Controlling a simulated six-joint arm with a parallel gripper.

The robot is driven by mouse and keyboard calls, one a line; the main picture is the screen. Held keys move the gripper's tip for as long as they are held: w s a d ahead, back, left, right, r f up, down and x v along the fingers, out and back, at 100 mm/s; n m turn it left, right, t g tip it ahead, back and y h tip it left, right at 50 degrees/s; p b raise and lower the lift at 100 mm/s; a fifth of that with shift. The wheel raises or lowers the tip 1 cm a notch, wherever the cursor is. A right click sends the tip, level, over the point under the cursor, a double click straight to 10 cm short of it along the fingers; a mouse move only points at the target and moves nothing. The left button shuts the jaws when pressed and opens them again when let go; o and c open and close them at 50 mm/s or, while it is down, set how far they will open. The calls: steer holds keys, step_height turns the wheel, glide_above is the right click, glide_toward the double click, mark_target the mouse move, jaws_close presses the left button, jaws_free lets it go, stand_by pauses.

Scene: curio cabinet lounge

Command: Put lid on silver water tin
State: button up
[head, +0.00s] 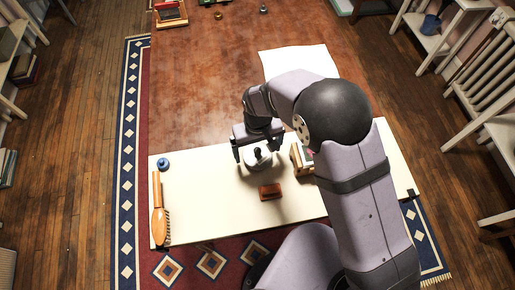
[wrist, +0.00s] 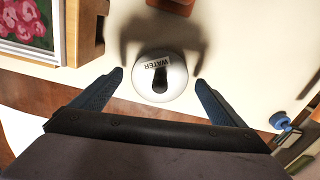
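A round, pale silver piece with a black knob (wrist: 160,78) and a label reading WATER sits on the cream board, and it also shows in the head view (head: 259,163). I cannot tell whether it is a lid alone or a lid resting on the water tin; no separate tin shows. My gripper (wrist: 159,79) is open and empty, pointing down, with one finger on each side of the round piece, apart from it in the wrist view. In the head view my gripper (head: 258,149) is right over it, and partly hides it.
A small brown block (head: 270,191) lies in front of the round piece. A wooden-framed picture (wrist: 30,25) with pink flowers stands close to its right in the head view. A hairbrush (head: 159,220) and a blue knobbed item (head: 163,164) are at the board's left end. Board between is clear.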

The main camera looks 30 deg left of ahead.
mark_target(259, 150)
steer(key=shift+r, duration=0.1)
steer(key=shift+r+b, duration=0.95)
steer(key=shift+r, duration=2.65)
steer(key=shift+w+d, duration=0.15)
steer(key=w+d+r+m, duration=0.1)
steer(key=w+d, duration=0.1)
steer(key=d, duration=0.1)
steer(key=w+d+r+m, duration=0.1)
steer(key=d, duration=0.3)
steer(key=w+d+m, duration=0.1)
steer(key=w+d, duration=0.1)
steer(key=d, duration=0.2)
steer(key=shift+w+d+r, duration=0.15)
steer(key=shift+w+r, duration=0.15)
steer(key=shift+r, duration=0.1)
steer(key=s+d+r+m, duration=0.1)
steer(key=s+d+m, duration=0.2)
steer(key=d, duration=1)
steer(key=s+d+r+m, duration=0.1)
steer(key=s+d+m, duration=0.3)
steer(key=d, duration=1)
steer(key=shift+m, duration=0.3)
